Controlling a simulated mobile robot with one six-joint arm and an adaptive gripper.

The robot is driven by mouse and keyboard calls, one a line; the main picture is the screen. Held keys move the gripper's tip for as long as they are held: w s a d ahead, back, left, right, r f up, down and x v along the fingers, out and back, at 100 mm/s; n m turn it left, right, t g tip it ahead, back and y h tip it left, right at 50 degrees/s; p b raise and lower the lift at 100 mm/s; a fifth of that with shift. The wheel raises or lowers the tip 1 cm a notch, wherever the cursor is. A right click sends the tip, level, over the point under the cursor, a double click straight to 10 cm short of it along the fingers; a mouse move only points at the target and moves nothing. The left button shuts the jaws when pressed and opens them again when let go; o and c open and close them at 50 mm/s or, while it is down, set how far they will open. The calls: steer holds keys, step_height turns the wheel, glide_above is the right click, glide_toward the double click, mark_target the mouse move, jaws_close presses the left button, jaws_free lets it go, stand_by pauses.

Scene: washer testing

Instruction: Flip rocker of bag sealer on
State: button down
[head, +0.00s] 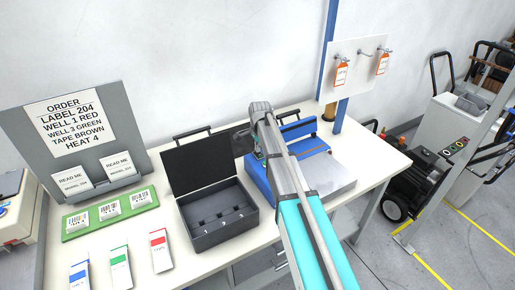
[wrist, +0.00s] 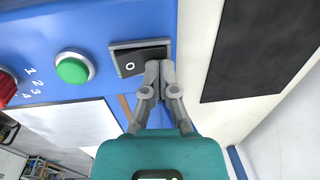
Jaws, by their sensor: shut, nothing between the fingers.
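The blue bag sealer (head: 313,137) stands on the white table, partly hidden behind my arm in the head view. In the wrist view its blue panel (wrist: 215,14) carries a black rocker (wrist: 126,65) in a grey frame, with a white "O" mark showing. A green button (wrist: 72,68) and a red knob (wrist: 5,88) with numbers sit to the left of it. My gripper (wrist: 159,66) is shut and empty, its fingertips at the right part of the rocker and hiding it. I cannot tell whether they touch. My fingertips are hidden in the head view.
An open black case (head: 215,232) stands left of the sealer. An order board (head: 70,125), a green label tray (head: 112,213) and coloured cards (head: 120,268) are farther left. Two orange tags (head: 341,76) hang on a panel behind. The floor to the right holds a black machine (head: 428,172).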

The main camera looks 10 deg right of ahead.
steer(key=shift+s, duration=0.15)
steer(key=shift+s+d+r, duration=0.1)
steer(key=shift+s+r, duration=0.2)
steer(key=shift+s, duration=0.2)
steer(key=shift+r+p, duration=0.1)
steer(key=shift+p, duration=0.25)
step_height(320, 180, up, 14)
steer(key=w+p, duration=0.2)
steer(key=p, duration=1.1)
steer(key=shift+a+f+p, duration=0.2)
steer(key=shift+a+p, duration=0.15)
stand_by(0.3)
steer(key=s+d+f+n+b, duration=0.1)
steer(key=s+n, duration=0.6)
steer(key=s, duration=0.8)
steer(key=s+d+f+n+g+b, duration=0.1)
steer(key=s+n, duration=0.6)
steer(key=s, duration=0.8)
steer(key=shift+d+f+b, duration=0.35)
steer(key=shift+d, duration=0.45)
